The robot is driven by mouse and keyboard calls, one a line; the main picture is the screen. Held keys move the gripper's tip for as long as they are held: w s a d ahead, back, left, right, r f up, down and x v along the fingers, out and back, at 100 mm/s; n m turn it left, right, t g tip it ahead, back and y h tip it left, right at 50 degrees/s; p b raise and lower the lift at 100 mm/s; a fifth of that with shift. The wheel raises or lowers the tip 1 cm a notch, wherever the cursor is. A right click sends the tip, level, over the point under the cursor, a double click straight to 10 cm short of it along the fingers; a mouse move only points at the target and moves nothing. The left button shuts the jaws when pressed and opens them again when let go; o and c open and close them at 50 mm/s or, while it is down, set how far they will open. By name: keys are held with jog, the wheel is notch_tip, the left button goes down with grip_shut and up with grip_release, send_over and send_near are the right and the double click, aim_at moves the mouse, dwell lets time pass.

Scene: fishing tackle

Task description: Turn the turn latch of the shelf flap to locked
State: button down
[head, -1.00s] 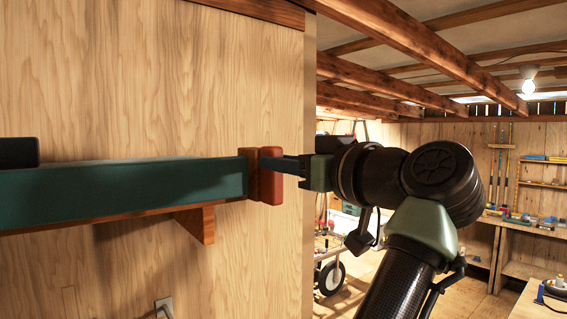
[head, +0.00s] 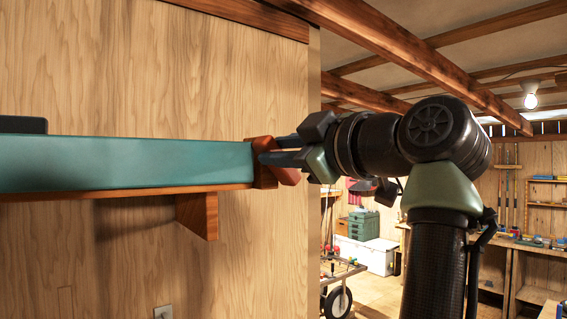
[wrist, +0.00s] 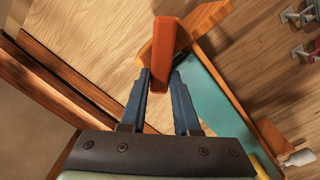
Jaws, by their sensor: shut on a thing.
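The teal shelf flap (head: 125,165) spans the left half of the head view, its long front face level. At its right end is the red turn latch (head: 283,172), tilted, with its lower end swung to the right. My gripper (head: 272,157) reaches in from the right, its dark blue fingers on the latch. In the wrist view, the latch (wrist: 166,42) sits between the two fingers (wrist: 160,82), which are shut on it. The flap (wrist: 212,80) shows to the right of the latch there. The fingers hide part of the latch.
A wooden bracket (head: 198,214) stands under the shelf against the pale wood wall (head: 90,255). A black object (head: 22,124) rests on the shelf at far left. Behind my arm are a wheeled cart (head: 343,280) and a white chest (head: 365,253).

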jog(key=shift+s+a+f+n+b, duration=0.1)
jog(key=shift+f+n+b, duration=0.3)
jog(key=shift+n, duration=1.2)
jog(key=shift+s+a+f+n+b, duration=0.15)
jog(key=shift+n+b, duration=0.3)
jog(key=shift+n, duration=1.15)
jog(key=shift+w+a+f+n+b, duration=0.1)
jog(key=shift+f+n+b, duration=0.3)
jog(key=shift+n, duration=1.2)
jog(key=c, duration=0.6)
grip_release()
jog(key=shift+s+r, duration=0.1)
jog(key=shift+c, duration=0.2)
jog(key=shift+d, duration=0.1)
jog(key=b+v, duration=0.5)
jog(key=v, duration=0.8)
jog(key=shift+b, duration=0.35)
